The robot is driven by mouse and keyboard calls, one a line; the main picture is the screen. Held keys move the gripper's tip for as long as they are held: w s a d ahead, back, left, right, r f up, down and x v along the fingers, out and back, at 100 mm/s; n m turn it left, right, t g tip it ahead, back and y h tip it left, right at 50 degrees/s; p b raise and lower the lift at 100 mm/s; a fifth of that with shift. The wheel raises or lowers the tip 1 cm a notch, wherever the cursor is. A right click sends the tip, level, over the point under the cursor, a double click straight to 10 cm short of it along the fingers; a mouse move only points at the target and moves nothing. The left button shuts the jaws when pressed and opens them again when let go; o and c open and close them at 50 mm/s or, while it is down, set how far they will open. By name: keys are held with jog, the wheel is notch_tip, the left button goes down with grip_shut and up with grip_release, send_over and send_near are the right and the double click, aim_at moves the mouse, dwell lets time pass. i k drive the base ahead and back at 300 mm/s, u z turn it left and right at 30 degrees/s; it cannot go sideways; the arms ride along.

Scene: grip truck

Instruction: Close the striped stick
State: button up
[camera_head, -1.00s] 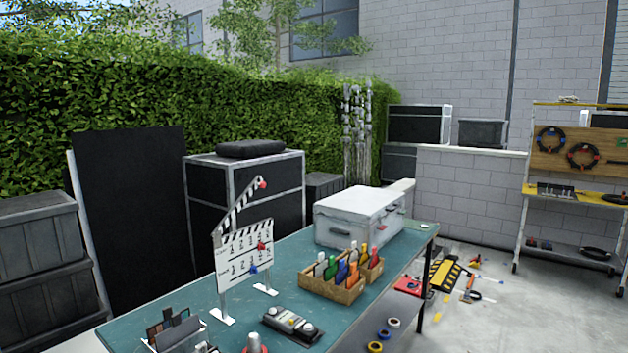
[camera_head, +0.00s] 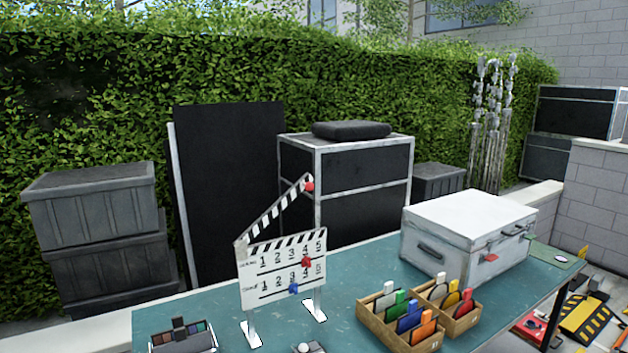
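A white clapperboard (camera_head: 282,273) stands upright on metal feet on the green table, a little left of the middle in the head view. Its striped stick (camera_head: 270,217) is raised, hinged at the board's upper left corner and slanting up to the right. A red knob (camera_head: 309,186) sits at the stick's free end. A red marker and a blue marker sit on the board's rows of numbers. My gripper is not in view.
On the green table (camera_head: 345,300), wooden boxes of coloured tags (camera_head: 441,335) and a white case (camera_head: 465,242) stand to the right. A palette tray (camera_head: 183,338) lies at the front left. Black cases (camera_head: 345,172) and a hedge stand behind.

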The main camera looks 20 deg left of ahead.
aim_at(305, 182)
jog(key=u, duration=0.55)
jog(key=i, duration=0.95)
jog(key=u, duration=0.4)
jog(key=k, duration=0.9)
jog(key=u, duration=0.2)
jog(key=i, duration=0.9)
jog(key=z, duration=0.05)
